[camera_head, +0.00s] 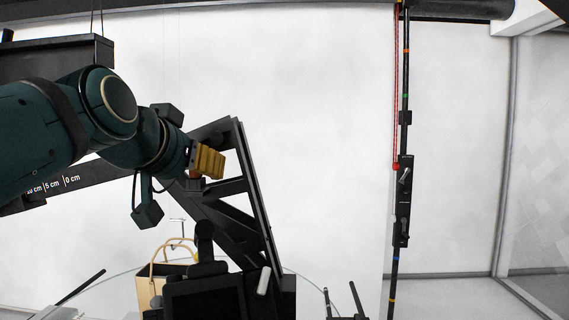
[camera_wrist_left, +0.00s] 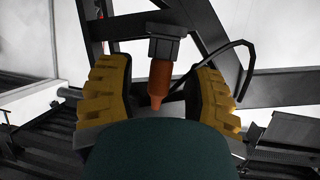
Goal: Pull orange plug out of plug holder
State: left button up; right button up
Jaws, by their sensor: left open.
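The orange plug (camera_wrist_left: 160,80) hangs with its tapered end down from the black plug holder (camera_wrist_left: 166,44) in the left wrist view. My left gripper (camera_wrist_left: 158,92) has its two yellow ridged fingers apart, one on each side of the plug. Gaps show between the plug and both fingers, so neither seems to touch it. My dark green wrist hides the area below the plug's tip. In the head view my left gripper (camera_head: 207,162) is beside a black slanted frame (camera_head: 258,195). The plug cannot be made out clearly there. My right gripper is not in view.
A black cable (camera_wrist_left: 238,44) curves close to the right finger in the left wrist view. Black frame beams surround the gripper. In the head view a basket with tan handles (camera_head: 150,285) stands below, and a black vertical pole (camera_head: 403,190) stands at the right.

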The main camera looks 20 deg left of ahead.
aim_at(192, 139)
pick_arm(q)
grip_shut()
jog(key=shift+r, duration=0.15)
jog(key=shift+r+p, duration=0.85)
jog(key=shift+r, duration=1.1)
